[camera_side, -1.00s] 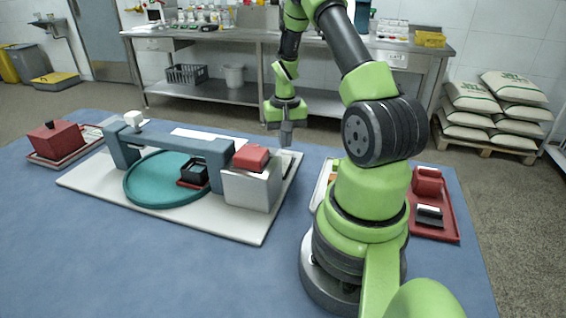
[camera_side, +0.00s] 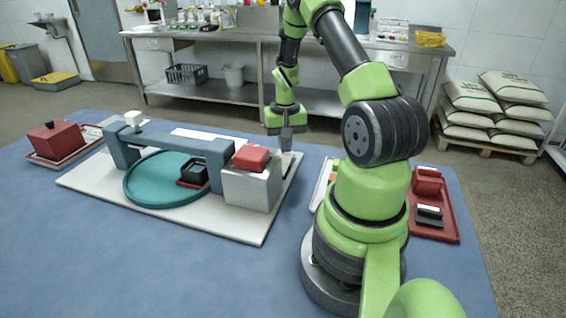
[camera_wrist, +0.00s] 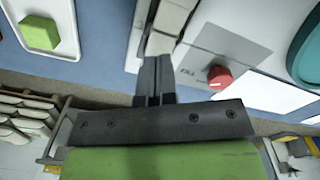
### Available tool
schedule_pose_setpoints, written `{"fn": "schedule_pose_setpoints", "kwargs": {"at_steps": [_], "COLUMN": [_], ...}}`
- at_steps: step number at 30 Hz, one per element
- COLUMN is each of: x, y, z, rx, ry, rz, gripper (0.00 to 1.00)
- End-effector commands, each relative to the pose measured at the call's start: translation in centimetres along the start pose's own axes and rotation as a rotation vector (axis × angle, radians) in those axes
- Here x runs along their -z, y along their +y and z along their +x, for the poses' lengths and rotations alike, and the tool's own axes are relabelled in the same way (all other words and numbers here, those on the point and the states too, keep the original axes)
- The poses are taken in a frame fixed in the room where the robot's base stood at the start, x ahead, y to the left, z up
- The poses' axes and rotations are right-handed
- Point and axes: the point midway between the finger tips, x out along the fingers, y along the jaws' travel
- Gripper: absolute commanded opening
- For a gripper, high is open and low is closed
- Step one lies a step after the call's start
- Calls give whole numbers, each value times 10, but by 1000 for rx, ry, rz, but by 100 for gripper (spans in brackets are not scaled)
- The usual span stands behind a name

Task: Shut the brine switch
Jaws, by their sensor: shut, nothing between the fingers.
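My gripper (camera_side: 287,149) is shut and empty, pointing down at the back right corner of the white machine board (camera_side: 85,180). It also shows in the wrist view (camera_wrist: 155,62), with its fingertips over or against a pale, two-part block (camera_wrist: 162,42), which looks like a rocker switch. I cannot tell whether they touch it. Beside the block is a grey panel (camera_wrist: 205,45) with small, unreadable lettering and a red knob (camera_wrist: 220,77). No brine label is readable, and the fingers hide part of the block.
On the board stand a teal disc (camera_side: 145,187), a grey bridge (camera_side: 180,146) and a pale box (camera_side: 245,192) with a red block (camera_side: 251,157) on top. The blue table's front is clear.

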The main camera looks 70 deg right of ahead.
Motion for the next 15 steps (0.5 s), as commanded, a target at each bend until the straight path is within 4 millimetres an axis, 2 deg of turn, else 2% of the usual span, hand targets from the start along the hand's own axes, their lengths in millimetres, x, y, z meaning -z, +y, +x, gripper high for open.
{"fn": "schedule_pose_setpoints", "kwargs": {"at_steps": [15], "x": [0], "y": [0], "z": [8], "rx": [0], "ry": [0], "rz": [1], "gripper": [0]}}
